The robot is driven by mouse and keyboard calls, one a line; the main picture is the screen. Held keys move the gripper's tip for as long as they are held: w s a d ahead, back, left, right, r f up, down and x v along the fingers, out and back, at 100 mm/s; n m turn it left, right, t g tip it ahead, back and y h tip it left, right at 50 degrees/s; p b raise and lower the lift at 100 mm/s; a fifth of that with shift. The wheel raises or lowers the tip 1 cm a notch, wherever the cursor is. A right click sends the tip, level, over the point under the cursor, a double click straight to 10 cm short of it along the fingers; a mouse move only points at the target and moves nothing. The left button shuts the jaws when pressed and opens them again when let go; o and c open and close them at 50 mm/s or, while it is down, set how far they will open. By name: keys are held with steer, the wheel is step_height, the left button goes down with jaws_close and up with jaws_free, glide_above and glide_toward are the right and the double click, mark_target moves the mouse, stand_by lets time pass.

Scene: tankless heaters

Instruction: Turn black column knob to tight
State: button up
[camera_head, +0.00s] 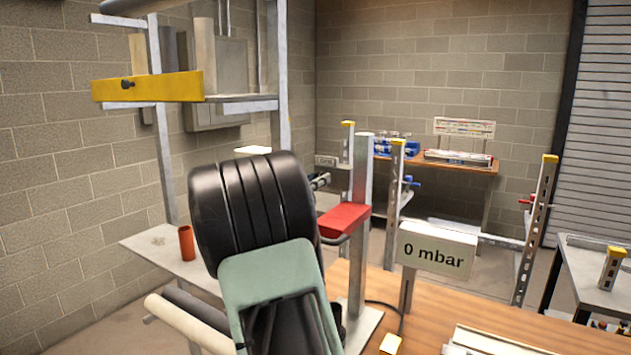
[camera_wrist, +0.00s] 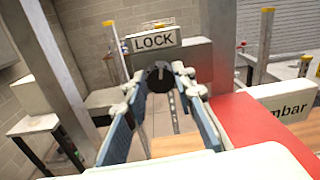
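The black knob (camera_wrist: 160,77) sits on a grey column in the middle of the wrist view, below a plate reading LOCK (camera_wrist: 154,41). My gripper (camera_wrist: 161,84) points at it. Its two blue-padded fingers stand apart, one to the left and one to the right of the knob, with visible gaps at the sides. I cannot tell how deep the tips reach. In the head view my dark arm covers the knob and most of my gripper; the grey column (camera_head: 360,230) stands to the right of it.
A red block (camera_head: 345,219) juts out close to the right finger. A "0 mbar" display (camera_head: 437,248) stands right of the column over a wooden tabletop (camera_head: 480,312). A yellow bar (camera_head: 147,87) is at upper left. An orange tube (camera_head: 187,243) stands on a grey shelf.

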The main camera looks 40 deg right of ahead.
jaws_close()
steer(key=shift+f+m+b, duration=0.1)
steer(key=shift+m+b, duration=0.2)
steer(key=shift+b, duration=0.3)
steer(key=shift+s+d+m+t+y+b, duration=0.1)
steer(key=shift+m+t+y+b, duration=0.1)
steer(key=shift+m+b, duration=4.8)
steer(key=shift+s+m+t+y+b, duration=0.1)
steer(key=shift+m+y+b, duration=0.1)
steer(key=shift+m+b, duration=4.75)
steer(key=shift+n+b, duration=0.45)
steer(key=shift+b, duration=0.25)
steer(key=o, duration=0.7)
jaws_free()
